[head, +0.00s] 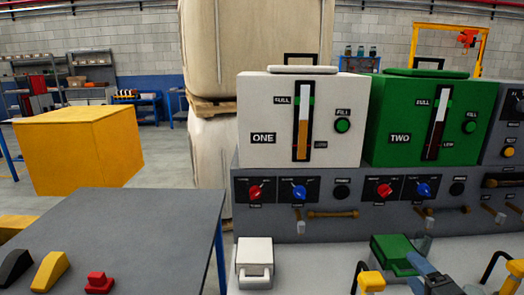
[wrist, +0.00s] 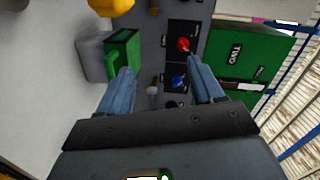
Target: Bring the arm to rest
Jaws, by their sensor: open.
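My gripper (wrist: 163,80) shows in the wrist view with its two blue fingers spread wide and nothing between them. In the head view a blue-grey part of my gripper (head: 420,265) is at the bottom right, partly over a small green container (head: 391,246). In the wrist view the green container (wrist: 123,48) is close to the left finger; whether they touch I cannot tell. The red knob (wrist: 183,44) and blue knob (wrist: 179,82) of panel TWO lie beyond the gap, near the right finger.
A white dispenser ONE (head: 270,115) and green dispenser TWO (head: 392,115) stand on the grey panel (head: 330,225). A white container (head: 254,258) sits below ONE. A dark table (head: 150,225) with a red button (head: 99,282) is at left. Yellow parts (head: 371,281) with black loops flank the green container.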

